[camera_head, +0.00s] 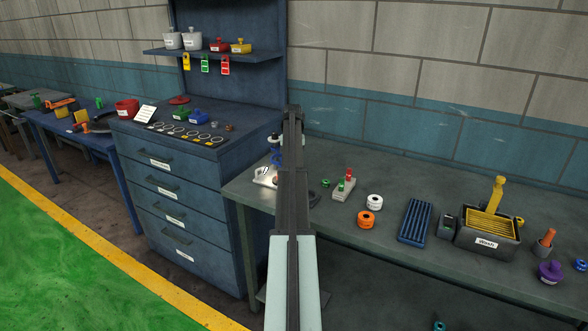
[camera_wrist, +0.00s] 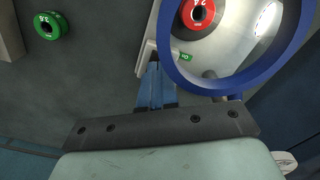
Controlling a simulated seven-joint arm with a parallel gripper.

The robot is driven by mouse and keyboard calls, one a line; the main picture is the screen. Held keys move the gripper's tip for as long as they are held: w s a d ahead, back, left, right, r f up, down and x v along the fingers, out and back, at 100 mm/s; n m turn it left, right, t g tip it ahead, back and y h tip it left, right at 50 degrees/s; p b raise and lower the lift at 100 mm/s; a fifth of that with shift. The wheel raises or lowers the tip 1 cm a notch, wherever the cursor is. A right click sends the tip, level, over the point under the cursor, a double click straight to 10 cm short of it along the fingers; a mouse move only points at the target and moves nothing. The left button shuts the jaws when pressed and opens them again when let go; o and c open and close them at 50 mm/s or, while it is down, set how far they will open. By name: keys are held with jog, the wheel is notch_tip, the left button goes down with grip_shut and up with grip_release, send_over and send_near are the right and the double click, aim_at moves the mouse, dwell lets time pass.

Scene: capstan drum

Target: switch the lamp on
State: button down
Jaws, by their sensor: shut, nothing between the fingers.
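In the wrist view, my gripper (camera_wrist: 154,68) is shut and empty. Its blue-grey fingertips are at the edge of a pale base (camera_wrist: 144,58); I cannot tell whether they touch it. A small green label (camera_wrist: 186,57) is on this base, just right of the fingertips. A thick blue ring (camera_wrist: 172,62) stands close on the right, with a bright patch (camera_wrist: 265,18) inside it. My fingertips are hidden there.
A red roll (camera_wrist: 198,12) shows inside the ring, and a green roll (camera_wrist: 50,25) lies apart on the left.

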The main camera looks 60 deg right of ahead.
jog(key=shift+r, duration=2.75)
